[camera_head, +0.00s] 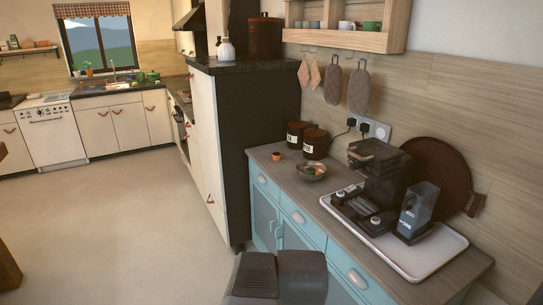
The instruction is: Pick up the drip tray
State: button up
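A black coffee machine (382,160) stands on a white, raised-rim tray (432,268) on the counter at the right. A low black base, which looks like the drip tray (352,208), sits in front of and below the machine, within the white tray. Small metallic round parts show on it, and I cannot tell whether it is separate from the machine. My gripper cannot be made out. A dark grey, ribbed shape at the bottom edge appears to be part of my own body.
The wooden countertop (290,185) holds a bowl (311,171), a small orange cup (278,156) and two dark canisters (315,143). A round brown board (440,168) leans on the wall behind. A tall dark cabinet side (255,150) borders the counter's left. The floor at left is open.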

aim_at(359, 206)
jog(key=z, duration=0.95)
jog(key=i+j+u, duration=0.4)
jog(key=i+j, duration=0.45)
